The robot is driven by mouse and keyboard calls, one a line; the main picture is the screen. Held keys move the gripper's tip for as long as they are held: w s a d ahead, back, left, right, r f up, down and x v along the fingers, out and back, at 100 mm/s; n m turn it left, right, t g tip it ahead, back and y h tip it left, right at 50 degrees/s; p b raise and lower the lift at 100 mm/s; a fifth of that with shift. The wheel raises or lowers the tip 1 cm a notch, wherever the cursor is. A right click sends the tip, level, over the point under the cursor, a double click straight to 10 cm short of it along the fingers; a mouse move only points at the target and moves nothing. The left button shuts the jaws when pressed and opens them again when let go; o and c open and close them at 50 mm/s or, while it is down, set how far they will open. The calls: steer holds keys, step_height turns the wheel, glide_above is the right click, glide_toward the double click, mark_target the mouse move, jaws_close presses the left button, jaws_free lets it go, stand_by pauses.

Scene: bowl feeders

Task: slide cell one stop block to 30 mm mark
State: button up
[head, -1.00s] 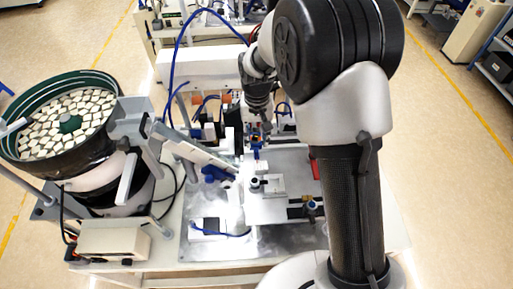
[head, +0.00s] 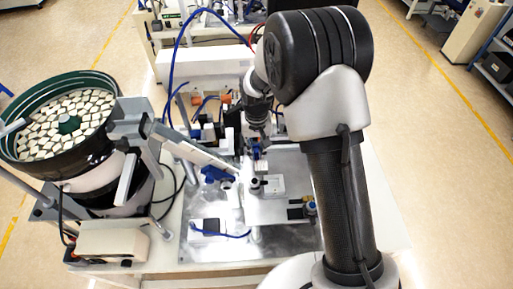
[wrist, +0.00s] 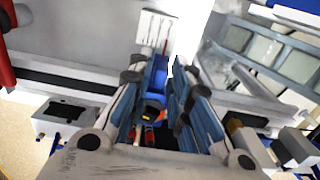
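A small blue block (wrist: 158,78) with an orange part shows between the fingers of my gripper (wrist: 158,68) in the wrist view; I take it for the stop block. The fingers are apart, one on each side of the block, and a bright gap shows by the right finger. Whether either finger touches it is not clear. A white plate with a red line (wrist: 153,32), perhaps the scale, lies just beyond the block; its marks are too small to read. In the head view my gripper (head: 257,136) points down right above the blue block (head: 256,152).
A bowl feeder (head: 68,125) full of pale pieces stands at the left, with a sloping chute (head: 205,155) running towards the block. A metal plate (head: 280,205) lies in front. Blue hoses and fittings stand behind. In the wrist view, a red part (wrist: 6,50) is at the left edge.

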jaws_close()
stand_by(0.3)
steer(key=shift+d, duration=0.55)
steer(key=shift+o, duration=2.1)
jaws_free()
step_height(320, 180, up, 12)
steer(key=shift+r, duration=0.1)
